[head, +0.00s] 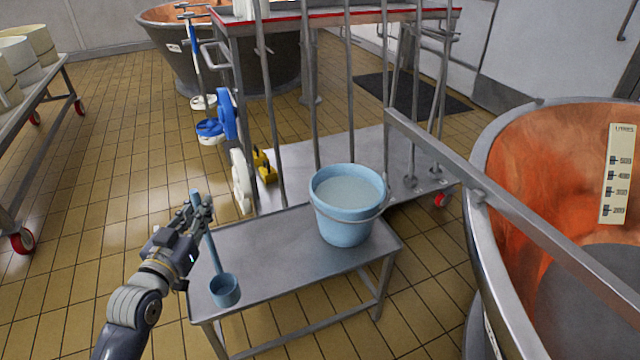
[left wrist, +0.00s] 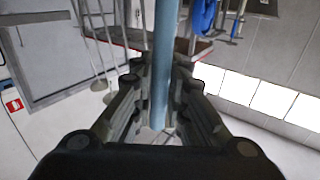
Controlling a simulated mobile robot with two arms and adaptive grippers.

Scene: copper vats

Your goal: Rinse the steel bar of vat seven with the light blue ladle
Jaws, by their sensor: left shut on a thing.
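My left gripper (head: 200,212) is shut on the handle of the light blue ladle (head: 225,289). The ladle hangs with its cup down, over the left end of the low steel table; I cannot tell if the cup touches the top. Its handle also shows between the fingers in the left wrist view (left wrist: 164,70). A copper vat (head: 515,150) stands at the right, and a steel bar (head: 490,200) runs across its near side. I see no number on this vat. My right gripper is not in view.
A light blue bucket (head: 344,228) of liquid stands on the low steel table (head: 262,243). A tall steel rack (head: 330,20) stands behind it. Another copper vat (head: 185,50) is at the back. A wheeled bench (head: 35,80) with pale tubs is at the left.

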